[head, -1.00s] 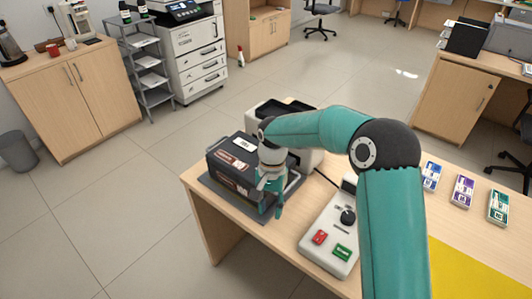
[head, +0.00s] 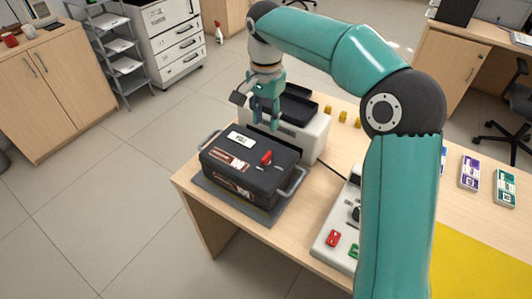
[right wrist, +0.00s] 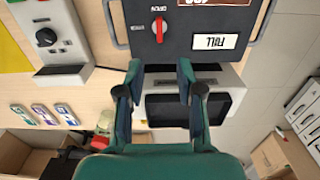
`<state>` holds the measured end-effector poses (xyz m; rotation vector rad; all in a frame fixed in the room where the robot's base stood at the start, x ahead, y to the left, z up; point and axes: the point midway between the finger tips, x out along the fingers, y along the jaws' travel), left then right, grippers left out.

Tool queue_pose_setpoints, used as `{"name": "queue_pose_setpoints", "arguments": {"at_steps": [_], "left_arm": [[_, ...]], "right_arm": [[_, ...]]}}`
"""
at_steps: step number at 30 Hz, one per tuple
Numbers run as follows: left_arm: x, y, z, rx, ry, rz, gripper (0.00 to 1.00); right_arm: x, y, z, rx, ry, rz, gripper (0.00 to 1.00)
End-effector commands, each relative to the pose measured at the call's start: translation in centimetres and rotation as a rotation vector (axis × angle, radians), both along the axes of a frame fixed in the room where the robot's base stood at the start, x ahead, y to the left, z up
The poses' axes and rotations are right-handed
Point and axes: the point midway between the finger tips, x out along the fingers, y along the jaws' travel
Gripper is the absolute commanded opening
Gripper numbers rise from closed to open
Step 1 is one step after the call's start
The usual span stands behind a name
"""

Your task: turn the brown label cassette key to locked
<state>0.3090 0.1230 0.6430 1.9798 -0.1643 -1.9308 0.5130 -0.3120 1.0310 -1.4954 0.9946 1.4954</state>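The dark cassette (head: 235,175) with a brown label (head: 230,159) and a white FULL label (head: 242,139) sits on a dark mat at the desk's left end. Its red key (head: 266,157) stands on the top face. In the right wrist view the key (right wrist: 159,30) points roughly up and down the picture on a round dial; small lettering flanks it, too small to read surely. My right gripper (head: 265,123) is open and empty, above and behind the cassette, apart from the key. Its spread fingers (right wrist: 160,72) show past the cassette's edge. My left gripper is out of view.
A white machine with a black tray (head: 298,108) stands right behind the cassette. A grey control box (head: 335,235) with red and green buttons is to the right. Small yellow pieces (head: 328,111), banknote bundles (head: 470,172) and a yellow mat (head: 475,262) lie farther right.

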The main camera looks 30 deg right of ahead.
Motion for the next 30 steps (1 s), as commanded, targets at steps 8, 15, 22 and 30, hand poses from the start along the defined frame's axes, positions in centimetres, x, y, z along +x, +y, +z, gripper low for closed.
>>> {"name": "queue_pose_setpoints", "arguments": {"at_steps": [8,15,22,30], "left_arm": [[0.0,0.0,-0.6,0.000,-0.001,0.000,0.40],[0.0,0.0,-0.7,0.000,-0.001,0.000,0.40],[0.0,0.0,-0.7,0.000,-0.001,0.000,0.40],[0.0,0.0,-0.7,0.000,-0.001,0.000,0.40]], "right_arm": [[-0.2,-0.2,-6.3,0.001,0.006,-0.006,0.36],[-0.3,-0.3,-10.7,0.001,0.004,-0.006,0.36],[-0.2,-0.3,-12.9,0.001,0.002,-0.007,0.36],[-0.2,-0.3,-13.2,0.001,0.000,-0.007,0.36]]}}
